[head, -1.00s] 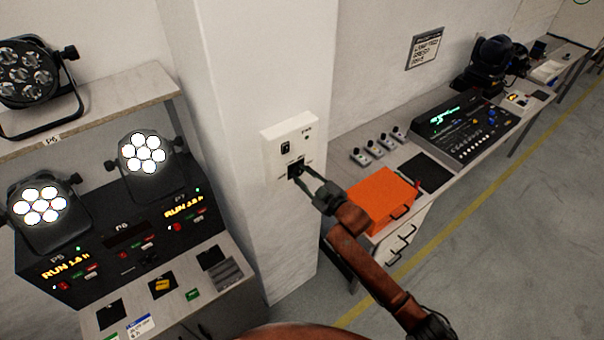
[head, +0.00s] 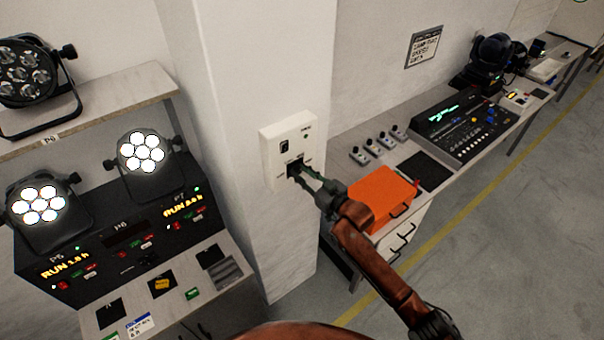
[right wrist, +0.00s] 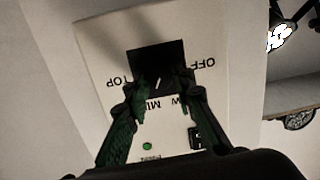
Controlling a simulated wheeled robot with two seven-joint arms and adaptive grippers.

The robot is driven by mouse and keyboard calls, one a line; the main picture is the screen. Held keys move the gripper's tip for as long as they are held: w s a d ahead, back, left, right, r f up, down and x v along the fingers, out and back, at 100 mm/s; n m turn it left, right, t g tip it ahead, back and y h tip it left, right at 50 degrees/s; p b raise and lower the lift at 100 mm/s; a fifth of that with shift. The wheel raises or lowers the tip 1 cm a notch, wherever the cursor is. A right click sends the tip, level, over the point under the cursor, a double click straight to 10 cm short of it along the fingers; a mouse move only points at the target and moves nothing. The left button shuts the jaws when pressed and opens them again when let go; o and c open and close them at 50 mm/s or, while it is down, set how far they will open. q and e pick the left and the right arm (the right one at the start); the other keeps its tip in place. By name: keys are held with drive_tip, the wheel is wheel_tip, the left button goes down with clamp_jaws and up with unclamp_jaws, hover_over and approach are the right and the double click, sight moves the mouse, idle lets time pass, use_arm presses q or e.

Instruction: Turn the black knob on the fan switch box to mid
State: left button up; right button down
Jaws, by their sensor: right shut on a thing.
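The fan switch box (head: 279,142) is a white box on the pillar, with a black rocker switch (head: 285,146) and a small green light. Its black knob (right wrist: 158,72) shows in the right wrist view, with a white pointer line and the letters OFF, TOP and MI around it, partly covered. My right gripper (head: 298,171) is at the lower part of the box. In the right wrist view its two fingers (right wrist: 160,92) are on either side of the knob, shut on it. The pointer line is slightly slanted. My left gripper is not in view.
An orange case (head: 381,197) stands on the bench right of the pillar, close behind my right arm. Lit par cans (head: 143,152) and a black control panel (head: 120,235) stand at left. A lighting desk (head: 466,125) is farther right.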

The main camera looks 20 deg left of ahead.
drive_tip(key=shift+f, duration=0.15)
drive_tip(key=c, duration=1.6)
unclamp_jaws()
drive_tip(key=v, duration=1.2)
